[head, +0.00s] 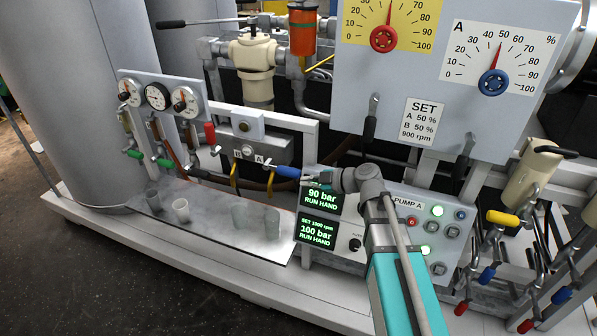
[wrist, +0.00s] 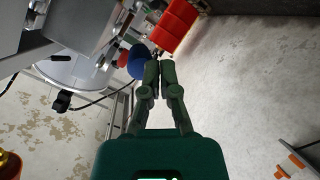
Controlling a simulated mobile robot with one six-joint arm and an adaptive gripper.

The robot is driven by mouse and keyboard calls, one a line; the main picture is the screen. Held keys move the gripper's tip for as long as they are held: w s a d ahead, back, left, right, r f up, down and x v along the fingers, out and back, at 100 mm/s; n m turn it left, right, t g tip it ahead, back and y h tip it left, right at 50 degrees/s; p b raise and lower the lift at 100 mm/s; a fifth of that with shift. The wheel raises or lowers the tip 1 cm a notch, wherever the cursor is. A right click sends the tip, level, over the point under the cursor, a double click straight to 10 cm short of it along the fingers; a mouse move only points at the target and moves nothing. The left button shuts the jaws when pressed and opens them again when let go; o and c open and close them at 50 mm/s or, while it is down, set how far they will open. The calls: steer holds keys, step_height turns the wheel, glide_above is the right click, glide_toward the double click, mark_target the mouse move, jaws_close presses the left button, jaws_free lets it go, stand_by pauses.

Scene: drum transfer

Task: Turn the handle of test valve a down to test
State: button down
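A blue lever handle (head: 287,172) sticks out to the right, roughly level, beside the label A (head: 259,160) in the head view. I take it for the handle of test valve a. My gripper (head: 309,173) is at the right end of this handle, at the tip of my arm. In the wrist view the fingers of my gripper (wrist: 159,68) are together with almost no gap. A rounded blue end (wrist: 138,62), probably the same handle, is just left of the fingertips, not between them. Whether they touch it I cannot tell.
A red handle (head: 210,133) stands upright to the left, and yellow hooked parts (head: 236,175) hang below the label plate. The pump panel (head: 412,222) is close under my arm. A metal tray (head: 215,212) with several cups lies below.

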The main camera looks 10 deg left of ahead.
steer(key=s+d+f+m+g+h+b, duration=0.1)
steer(key=s+d+f+m+g+h, duration=0.1)
steer(key=s+d+f+m+h, duration=0.4)
steer(key=s+d+f+m+g+h+b, duration=0.2)
steer(key=s+d+f+m+h, duration=0.4)
steer(key=d+m, duration=1)
step_height(320, 180, down, 3)
steer(key=shift+s+d+h, duration=0.3)
steer(key=shift+s+h, duration=0.1)
steer(key=shift+s, duration=0.85)
